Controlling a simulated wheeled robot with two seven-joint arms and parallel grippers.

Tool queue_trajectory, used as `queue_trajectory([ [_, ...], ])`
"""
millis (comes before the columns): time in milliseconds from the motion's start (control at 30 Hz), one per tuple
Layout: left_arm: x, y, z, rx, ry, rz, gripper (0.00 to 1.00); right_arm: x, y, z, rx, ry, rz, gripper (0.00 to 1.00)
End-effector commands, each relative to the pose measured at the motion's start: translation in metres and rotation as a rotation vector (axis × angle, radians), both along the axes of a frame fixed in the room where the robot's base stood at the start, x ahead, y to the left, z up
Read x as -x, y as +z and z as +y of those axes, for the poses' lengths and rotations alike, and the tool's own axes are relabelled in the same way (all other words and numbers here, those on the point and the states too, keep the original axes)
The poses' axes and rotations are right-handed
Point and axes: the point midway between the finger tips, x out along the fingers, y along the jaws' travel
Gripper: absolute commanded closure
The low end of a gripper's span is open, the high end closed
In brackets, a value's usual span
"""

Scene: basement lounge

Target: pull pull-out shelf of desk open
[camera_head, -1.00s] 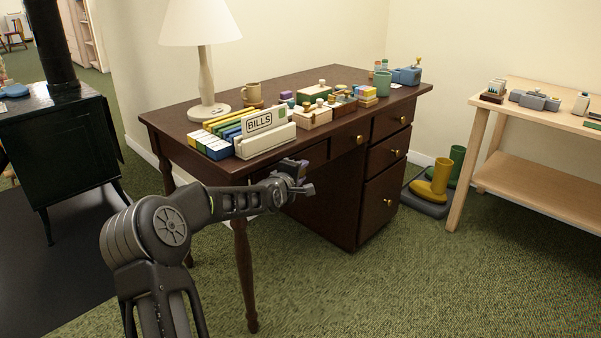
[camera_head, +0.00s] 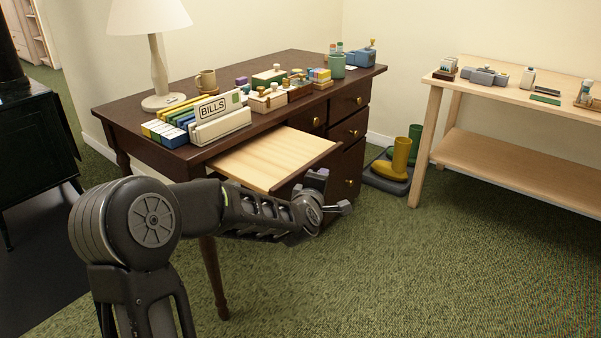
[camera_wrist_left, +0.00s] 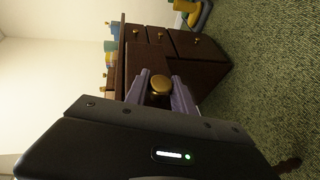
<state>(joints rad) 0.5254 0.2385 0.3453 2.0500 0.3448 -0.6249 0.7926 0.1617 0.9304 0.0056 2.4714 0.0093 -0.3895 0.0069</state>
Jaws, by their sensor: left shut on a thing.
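The dark brown desk (camera_head: 130,112) stands against the wall. Its pull-out shelf (camera_head: 270,158), with a light wood top and dark front edge, sticks well out from under the desktop. My left gripper (camera_head: 326,194) is at the shelf's front edge in the head view. In the left wrist view, my left gripper (camera_wrist_left: 160,90) has its two fingers on either side of a round brass knob (camera_wrist_left: 160,83), shut on it. In the head view the knob is hidden by the gripper. My right gripper is not in view.
A file box marked BILLS (camera_head: 220,122), a lamp (camera_head: 160,75), a mug (camera_head: 206,80) and small boxes stand on the desktop. Drawers with brass knobs are at the desk's right. Green carpet in front is clear.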

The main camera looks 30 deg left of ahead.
Motion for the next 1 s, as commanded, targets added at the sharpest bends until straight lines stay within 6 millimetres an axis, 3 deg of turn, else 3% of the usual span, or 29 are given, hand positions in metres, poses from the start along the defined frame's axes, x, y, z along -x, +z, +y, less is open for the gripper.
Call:
queue_trajectory([
  [133, 0.002, -0.002, -0.016, 0.0, -0.002, 0.003, 1.0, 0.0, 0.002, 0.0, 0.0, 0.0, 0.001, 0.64],
  [500, 0.002, -0.002, -0.018, 0.002, 0.002, 0.002, 1.0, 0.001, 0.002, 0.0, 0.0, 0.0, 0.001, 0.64],
  [533, 0.002, -0.002, -0.018, 0.002, 0.002, 0.002, 0.69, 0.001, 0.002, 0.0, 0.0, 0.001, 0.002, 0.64],
  [800, 0.001, -0.001, -0.018, 0.001, 0.001, 0.001, 0.48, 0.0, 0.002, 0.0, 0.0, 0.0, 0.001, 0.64],
  [1000, 0.001, 0.0, -0.018, 0.001, 0.001, 0.0, 0.48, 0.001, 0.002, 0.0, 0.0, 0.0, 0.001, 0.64],
])
